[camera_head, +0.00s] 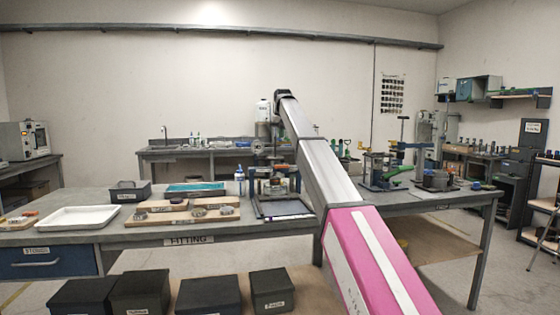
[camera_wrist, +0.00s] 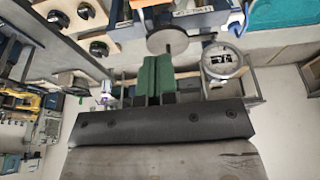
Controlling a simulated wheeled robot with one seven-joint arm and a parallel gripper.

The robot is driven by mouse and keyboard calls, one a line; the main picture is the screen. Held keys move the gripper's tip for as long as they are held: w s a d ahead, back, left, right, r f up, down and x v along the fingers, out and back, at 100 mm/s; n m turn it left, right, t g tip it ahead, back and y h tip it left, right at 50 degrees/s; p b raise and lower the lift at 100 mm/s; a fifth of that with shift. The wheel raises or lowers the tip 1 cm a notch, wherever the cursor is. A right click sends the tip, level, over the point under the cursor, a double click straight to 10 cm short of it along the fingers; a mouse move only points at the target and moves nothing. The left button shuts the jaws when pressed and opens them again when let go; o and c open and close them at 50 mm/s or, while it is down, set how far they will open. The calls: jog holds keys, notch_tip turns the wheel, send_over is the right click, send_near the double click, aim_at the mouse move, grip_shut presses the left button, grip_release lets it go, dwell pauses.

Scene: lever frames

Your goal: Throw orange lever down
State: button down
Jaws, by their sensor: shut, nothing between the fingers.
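I cannot pick out an orange lever with certainty in either view. Another frame with a green handle (camera_head: 398,169) stands to the right. My gripper (camera_wrist: 154,62) shows in the wrist view as two green fingers closed together, with nothing held. A round grey disc (camera_wrist: 167,41) lies just beyond the fingertips, and a metal handwheel (camera_wrist: 223,62) is to their right. I cannot tell whether the fingers touch either.
A yellow object (camera_wrist: 28,101) is at the wrist view's left.

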jog(key=shift+w, duration=0.1)
dwell(0.3)
jog(key=x, duration=0.9)
jog(key=s+x, duration=0.1)
jog(key=x, duration=0.4)
jog(key=shift+d, duration=0.15)
